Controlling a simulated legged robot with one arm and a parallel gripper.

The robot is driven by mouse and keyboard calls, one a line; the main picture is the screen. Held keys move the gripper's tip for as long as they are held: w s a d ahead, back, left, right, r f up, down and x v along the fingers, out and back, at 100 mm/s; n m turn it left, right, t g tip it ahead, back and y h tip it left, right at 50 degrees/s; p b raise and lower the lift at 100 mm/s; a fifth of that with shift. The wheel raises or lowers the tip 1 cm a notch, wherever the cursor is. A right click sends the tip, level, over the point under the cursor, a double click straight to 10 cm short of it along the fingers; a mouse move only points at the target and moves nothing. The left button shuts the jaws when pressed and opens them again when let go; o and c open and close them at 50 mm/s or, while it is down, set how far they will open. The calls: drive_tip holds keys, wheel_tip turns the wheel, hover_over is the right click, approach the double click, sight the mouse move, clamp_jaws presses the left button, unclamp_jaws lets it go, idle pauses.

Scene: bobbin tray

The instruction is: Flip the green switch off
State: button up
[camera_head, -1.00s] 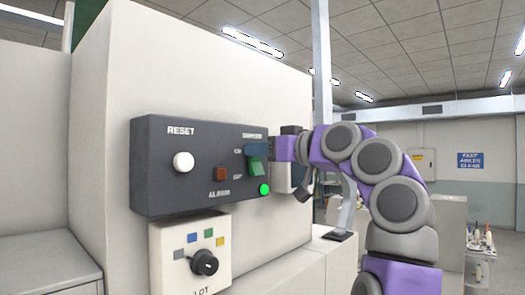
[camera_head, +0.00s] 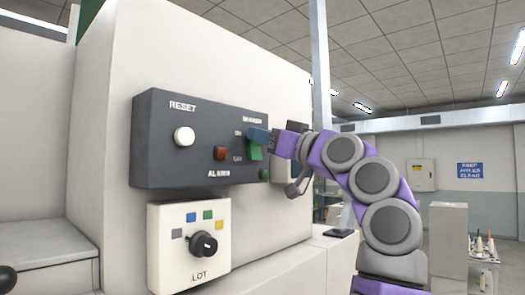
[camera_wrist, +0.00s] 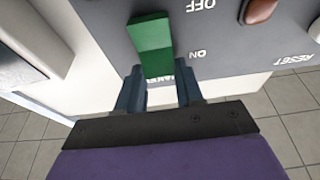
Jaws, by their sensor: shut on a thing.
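The green switch (camera_head: 255,151) sits at the right of the dark control panel (camera_head: 160,140), with ON and OFF lettering beside it. Its lever also shows in the wrist view (camera_wrist: 151,40), where the picture is upside down and OFF lies at the top. My gripper (camera_head: 259,136) comes in from the right at the switch's upper, ON end. In the wrist view its two blue fingers (camera_wrist: 157,72) flank that end of the lever and are shut on it. The small green lamp (camera_head: 264,174) below the switch is dark.
A white reset button (camera_head: 184,137) and a red-brown alarm button (camera_head: 220,153) are left of the switch. A white LOT box with a black knob (camera_head: 204,244) hangs below. A pale box (camera_head: 285,168) is fixed close to the right of the panel, near my gripper.

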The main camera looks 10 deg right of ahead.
drive_tip(key=shift+f, duration=0.2)
drive_tip(key=o, duration=1)
drive_tip(key=shift+o, duration=0.2)
drive_tip(key=shift+d, duration=0.1)
drive_tip(key=b+v, duration=0.5)
drive_tip(key=v, duration=1.2)
drive_tip(key=shift+f, duration=0.25)
drive_tip(key=shift+d, duration=0.15)
